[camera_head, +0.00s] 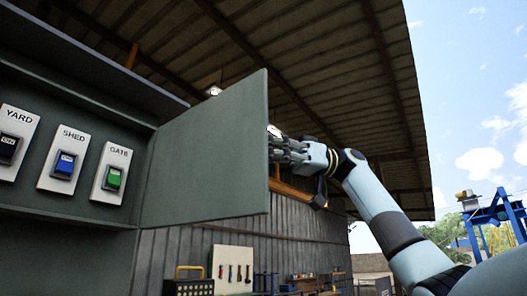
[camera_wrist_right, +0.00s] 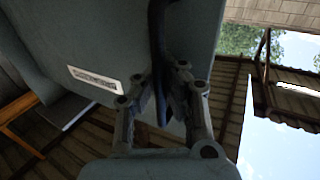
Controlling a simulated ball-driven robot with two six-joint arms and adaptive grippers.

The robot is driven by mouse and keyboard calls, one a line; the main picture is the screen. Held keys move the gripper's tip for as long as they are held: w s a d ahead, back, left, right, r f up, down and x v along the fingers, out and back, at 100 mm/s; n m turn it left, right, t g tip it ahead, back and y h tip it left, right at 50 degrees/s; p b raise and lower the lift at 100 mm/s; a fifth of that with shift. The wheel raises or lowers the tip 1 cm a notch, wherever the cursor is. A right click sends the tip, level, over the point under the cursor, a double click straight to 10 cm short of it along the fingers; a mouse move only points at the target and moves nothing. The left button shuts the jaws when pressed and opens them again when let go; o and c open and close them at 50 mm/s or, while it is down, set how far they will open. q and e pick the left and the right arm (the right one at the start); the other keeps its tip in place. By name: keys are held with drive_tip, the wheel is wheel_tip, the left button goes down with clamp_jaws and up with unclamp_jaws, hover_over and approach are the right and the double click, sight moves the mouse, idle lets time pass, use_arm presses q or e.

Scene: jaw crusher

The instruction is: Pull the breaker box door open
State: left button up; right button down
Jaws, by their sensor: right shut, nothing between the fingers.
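The grey breaker box (camera_head: 60,235) fills the left of the head view. Its door (camera_head: 205,160) stands open, hinged at the box's right side and swung outward. My right gripper (camera_head: 284,150) is at the door's free edge, with its fingertips partly hidden behind the door. The right wrist view shows the door's outer face (camera_wrist_right: 100,35) with a white label, and a dark bar-like handle (camera_wrist_right: 158,45) by the fingers of the right gripper (camera_wrist_right: 165,80). That gripper is shut with nothing held; whether it touches the handle is unclear. My left gripper is out of view.
Inside the box are switches marked YARD (camera_head: 10,148), SHED (camera_head: 64,165) and GATE (camera_head: 113,178). A tool board (camera_head: 232,270) and a corrugated wall (camera_head: 190,245) stand in the background under a metal roof. Open sky lies to the right.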

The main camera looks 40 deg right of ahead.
drive_tip(key=c, duration=2)
unclamp_jaws()
drive_tip(key=shift+f, duration=0.1)
drive_tip(key=o, duration=0.6)
drive_tip(key=shift+s+d, duration=0.1)
drive_tip(key=shift+d, duration=0.05)
drive_tip(key=d, duration=0.4)
drive_tip(key=s+d, duration=0.1)
drive_tip(key=d, duration=0.2)
drive_tip(key=s+d, duration=0.1)
drive_tip(key=d, duration=0.3)
drive_tip(key=shift+s+d, duration=0.1)
drive_tip(key=shift+d, duration=0.25)
